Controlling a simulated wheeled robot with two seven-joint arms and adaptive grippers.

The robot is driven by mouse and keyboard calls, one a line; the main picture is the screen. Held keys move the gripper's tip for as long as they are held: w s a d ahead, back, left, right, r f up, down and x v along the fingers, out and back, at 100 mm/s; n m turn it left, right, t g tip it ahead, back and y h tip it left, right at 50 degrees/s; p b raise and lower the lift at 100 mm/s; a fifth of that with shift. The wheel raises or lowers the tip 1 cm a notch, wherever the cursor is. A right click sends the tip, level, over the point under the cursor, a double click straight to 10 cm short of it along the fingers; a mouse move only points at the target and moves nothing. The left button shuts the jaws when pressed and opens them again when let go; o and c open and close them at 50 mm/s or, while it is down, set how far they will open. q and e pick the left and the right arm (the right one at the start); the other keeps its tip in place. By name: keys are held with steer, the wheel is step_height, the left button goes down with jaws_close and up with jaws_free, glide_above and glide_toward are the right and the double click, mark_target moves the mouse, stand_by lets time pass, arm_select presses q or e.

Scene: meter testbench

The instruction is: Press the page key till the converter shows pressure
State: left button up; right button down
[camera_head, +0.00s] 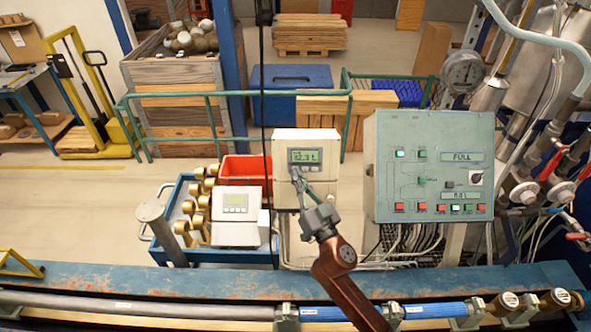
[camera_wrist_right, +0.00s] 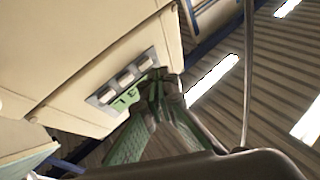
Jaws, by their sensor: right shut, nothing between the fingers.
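The converter (camera_head: 318,143) is a cream box with a small grey display (camera_head: 304,157) on its upper front. The display shows dark digits that look like 12.3 with a unit too small to read surely. In the right wrist view, a row of three pale keys (camera_wrist_right: 127,74) sits on a grey strip on the converter's face (camera_wrist_right: 75,60). My right gripper (camera_head: 299,177) is shut and empty, with its tips just below the display. In the right wrist view its tips (camera_wrist_right: 156,84) are close to the key at the strip's right end; I cannot tell whether they touch. My left gripper is out of view.
A grey-green panel (camera_head: 429,125) with lamps and buttons stands right of the converter. A second, white meter (camera_head: 236,233) and brass parts sit on the blue cart (camera_head: 170,250) to the left. A rusty blue bench beam (camera_head: 150,280) with pipes crosses the front.

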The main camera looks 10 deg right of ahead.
steer(key=shift+w, duration=0.25)
steer(key=shift+w+d+f, duration=0.15)
steer(key=shift+w+f, duration=0.05)
steer(key=shift+w, duration=0.1)
stand_by(0.6)
steer(key=shift+s, duration=0.1)
stand_by(0.3)
steer(key=shift+s+a+r, duration=0.2)
steer(key=shift+s+r, duration=0.1)
steer(key=shift+s, duration=0.35)
steer(key=shift+s+a+r+p, duration=0.2)
steer(key=shift+s+p, duration=0.25)
steer(key=shift+s, duration=0.3)
steer(key=shift+s+a+r+p, duration=0.1)
steer(key=shift+s+r+p, duration=0.3)
steer(key=shift+s, duration=0.4)
steer(key=shift+s+a+r+p, duration=0.2)
steer(key=shift+s+p, duration=0.25)
steer(key=shift+s, duration=0.3)
steer(key=shift+s+a+r+p, duration=0.1)
steer(key=shift+s+r+p, duration=0.1)
steer(key=shift+s, duration=0.2)
steer(key=shift+s+a+r+p, duration=0.1)
steer(key=shift+s+p, duration=0.05)
steer(key=shift+s, duration=0.25)
